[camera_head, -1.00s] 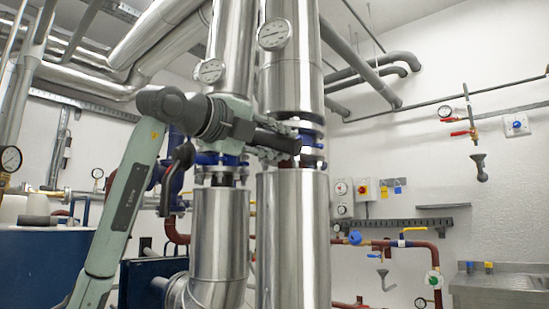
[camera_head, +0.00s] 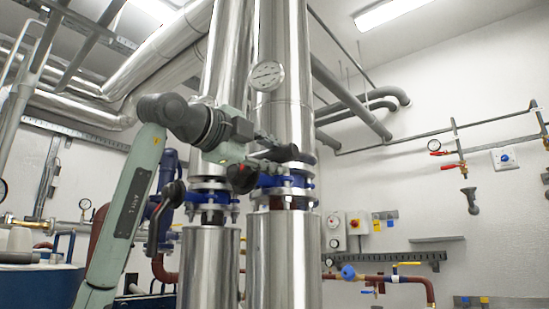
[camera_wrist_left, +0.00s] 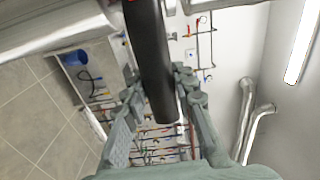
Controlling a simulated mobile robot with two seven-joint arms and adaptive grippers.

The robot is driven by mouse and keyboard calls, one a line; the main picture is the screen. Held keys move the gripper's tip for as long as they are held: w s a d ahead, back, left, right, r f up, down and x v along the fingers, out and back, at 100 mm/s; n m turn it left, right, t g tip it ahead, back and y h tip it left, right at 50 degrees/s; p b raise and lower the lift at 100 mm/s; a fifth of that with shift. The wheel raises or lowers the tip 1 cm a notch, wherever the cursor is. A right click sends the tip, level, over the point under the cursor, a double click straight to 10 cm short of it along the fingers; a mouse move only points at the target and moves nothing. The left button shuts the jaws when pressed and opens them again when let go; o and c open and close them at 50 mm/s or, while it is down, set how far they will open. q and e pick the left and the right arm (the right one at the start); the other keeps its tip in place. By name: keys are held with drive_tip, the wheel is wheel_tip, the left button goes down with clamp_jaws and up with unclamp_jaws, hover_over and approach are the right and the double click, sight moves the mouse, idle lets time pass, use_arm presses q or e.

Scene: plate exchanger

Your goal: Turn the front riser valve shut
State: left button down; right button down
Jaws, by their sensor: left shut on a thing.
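The front riser (camera_head: 284,260) is the thick shiny pipe on the right of the pair. Its valve (camera_head: 284,181) is a blue body between flanges. A black lever (camera_head: 301,155) shows just above the valve, and the gripper partly hides it. My left gripper (camera_head: 268,148) reaches in from the left and is shut on this lever. In the left wrist view the black lever (camera_wrist_left: 152,60) runs lengthwise between the two fingers of the gripper (camera_wrist_left: 160,88), with a bit of red at its upper end. My right gripper is not in view.
A second shiny riser (camera_head: 208,265) with its own blue valve (camera_head: 208,186) stands close on the left, behind my left forearm. A dial gauge (camera_head: 266,76) sits on the front riser above my gripper. Wall pipes and small valves (camera_head: 347,272) are at the right.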

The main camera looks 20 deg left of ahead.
use_arm(q)
drive_tip(key=shift+a+r, duration=0.15)
drive_tip(key=shift+r, duration=0.2)
drive_tip(key=c, duration=1.6)
unclamp_jaws()
drive_tip(key=o, duration=0.4)
drive_tip(key=shift+f, duration=0.15)
drive_tip(key=v, duration=1.2)
